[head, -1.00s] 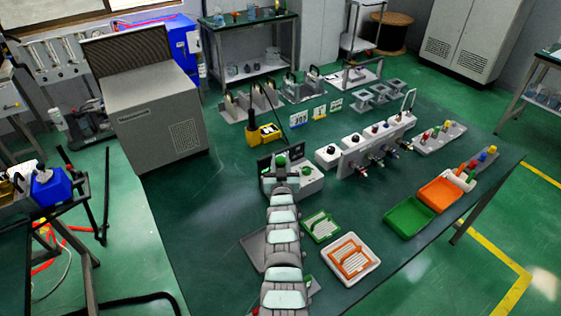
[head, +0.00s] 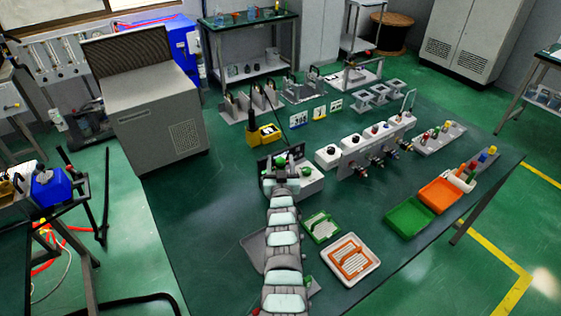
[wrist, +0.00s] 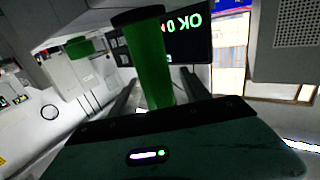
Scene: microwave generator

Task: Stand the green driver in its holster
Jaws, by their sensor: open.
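In the wrist view, the green driver (wrist: 150,60), a green cylinder with a dark end, stands between the two fingers of my gripper (wrist: 158,92). The fingers are apart and the jaws are open. In the head view, a small green top (head: 281,160) shows just beyond my gripper (head: 281,182), at a pale box station (head: 309,181). My arm hides most of the driver and its lower end. I cannot make out the holster or tell how the driver sits in it.
A dark display (wrist: 188,35) with green "OK" text stands close behind the driver. White boxes with knobs (head: 365,145) stand to the right. Green (head: 408,218) and orange (head: 440,194) trays lie near the right edge. The table's left front is clear.

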